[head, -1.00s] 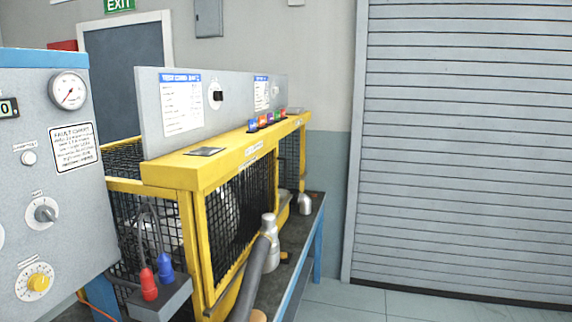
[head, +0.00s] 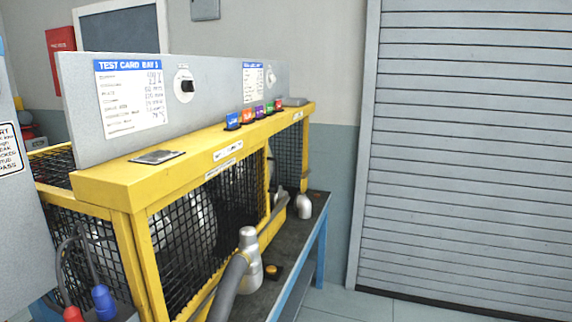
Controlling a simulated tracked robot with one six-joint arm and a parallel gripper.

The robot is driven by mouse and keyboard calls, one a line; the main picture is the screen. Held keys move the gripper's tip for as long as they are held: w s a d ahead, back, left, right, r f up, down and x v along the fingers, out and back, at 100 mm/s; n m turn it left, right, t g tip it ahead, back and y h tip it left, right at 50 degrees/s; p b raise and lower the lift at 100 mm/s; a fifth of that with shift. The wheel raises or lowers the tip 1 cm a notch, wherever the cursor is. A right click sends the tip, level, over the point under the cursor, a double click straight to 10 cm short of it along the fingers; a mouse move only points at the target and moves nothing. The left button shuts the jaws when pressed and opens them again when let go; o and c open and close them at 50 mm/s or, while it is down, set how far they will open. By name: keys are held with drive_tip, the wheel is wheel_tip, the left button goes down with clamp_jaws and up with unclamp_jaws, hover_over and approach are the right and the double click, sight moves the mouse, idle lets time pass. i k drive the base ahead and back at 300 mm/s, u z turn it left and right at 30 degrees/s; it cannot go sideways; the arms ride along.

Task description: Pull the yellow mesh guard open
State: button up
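The yellow mesh guard (head: 210,225) is a yellow frame with black wire mesh on the front of the bench enclosure, at left centre in the head view. A rounded pale metal shape shows behind the mesh. A second mesh section (head: 289,155) is farther back. My gripper is not in view.
The dark bench top (head: 302,238) holds a small silver fitting (head: 304,206). Red (head: 72,314) and blue (head: 104,302) connectors with dark cables are at lower left. A grey panel (head: 20,215) stands at the left edge. Open floor (head: 345,303) lies at right, before the grey shutter (head: 470,150).

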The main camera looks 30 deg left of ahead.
sight(141, 227)
drive_tip(key=i, duration=2.35)
drive_tip(key=u, duration=2.85)
